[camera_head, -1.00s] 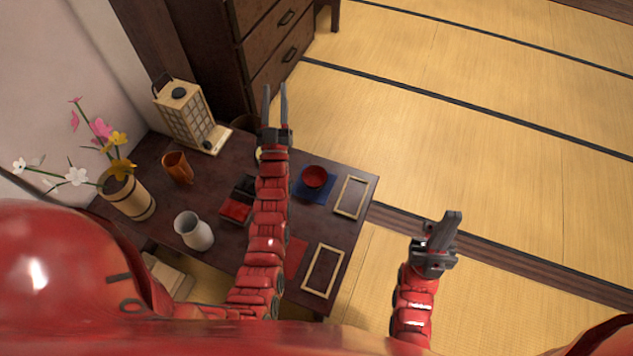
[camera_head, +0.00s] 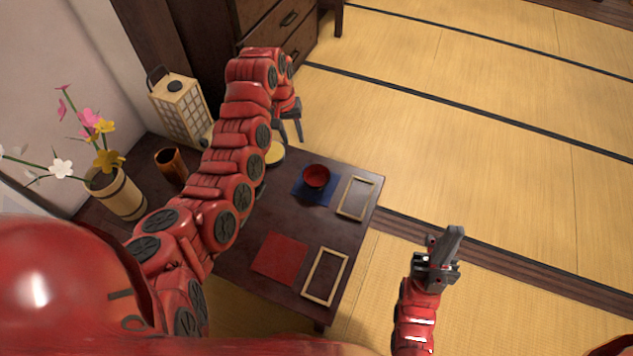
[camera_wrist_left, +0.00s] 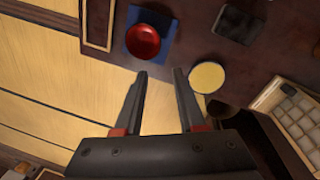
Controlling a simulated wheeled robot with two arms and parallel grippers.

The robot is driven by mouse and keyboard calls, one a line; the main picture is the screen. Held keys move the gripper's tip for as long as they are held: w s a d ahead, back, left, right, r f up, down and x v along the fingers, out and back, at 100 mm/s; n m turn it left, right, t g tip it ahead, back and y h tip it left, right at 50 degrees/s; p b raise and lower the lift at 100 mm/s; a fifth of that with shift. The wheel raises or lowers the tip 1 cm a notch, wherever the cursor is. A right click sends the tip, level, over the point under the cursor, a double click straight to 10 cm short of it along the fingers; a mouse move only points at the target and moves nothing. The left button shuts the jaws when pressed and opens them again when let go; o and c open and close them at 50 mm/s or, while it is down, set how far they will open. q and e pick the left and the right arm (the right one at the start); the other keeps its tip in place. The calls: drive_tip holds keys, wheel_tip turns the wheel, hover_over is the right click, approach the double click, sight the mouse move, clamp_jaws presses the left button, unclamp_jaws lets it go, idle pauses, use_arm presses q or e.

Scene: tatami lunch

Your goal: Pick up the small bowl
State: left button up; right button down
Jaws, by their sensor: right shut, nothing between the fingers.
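The small red bowl (camera_head: 316,177) sits upright on a blue cloth (camera_head: 327,198) on the dark low table. It also shows in the left wrist view (camera_wrist_left: 143,41), on the blue cloth, beyond the fingertips and a little left of them. My left gripper (camera_head: 291,138) is at the table's far edge, left of and behind the bowl, apart from it. Its fingers are parted and empty in the left wrist view (camera_wrist_left: 158,73). My right gripper (camera_head: 455,232) is shut and empty over the floor to the right of the table.
The table (camera_head: 330,238) also bears a yellow round thing (camera_head: 275,153), wooden frames (camera_head: 356,198), a red cloth (camera_head: 281,257), a brown cup (camera_head: 171,165), a lantern (camera_head: 180,107) and a flower vase (camera_head: 116,194). A dark cabinet (camera_head: 215,50) stands behind. The tatami floor (camera_head: 470,130) is clear.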

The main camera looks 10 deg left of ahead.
use_arm(q)
drive_tip(key=b, duration=0.1)
approach(316, 179)
drive_tip(key=s+a, duration=0.1)
drive_tip(key=a, duration=0.2)
drive_tip(key=f, duration=0.1)
drive_tip(key=f+b, duration=0.1)
drive_tip(key=f, duration=0.3)
drive_tip(key=shift+s+d+f+b, duration=0.15)
drive_tip(key=shift+s+d+b, duration=0.15)
drive_tip(key=shift+s+b, duration=0.05)
clamp_jaws()
idle(0.9)
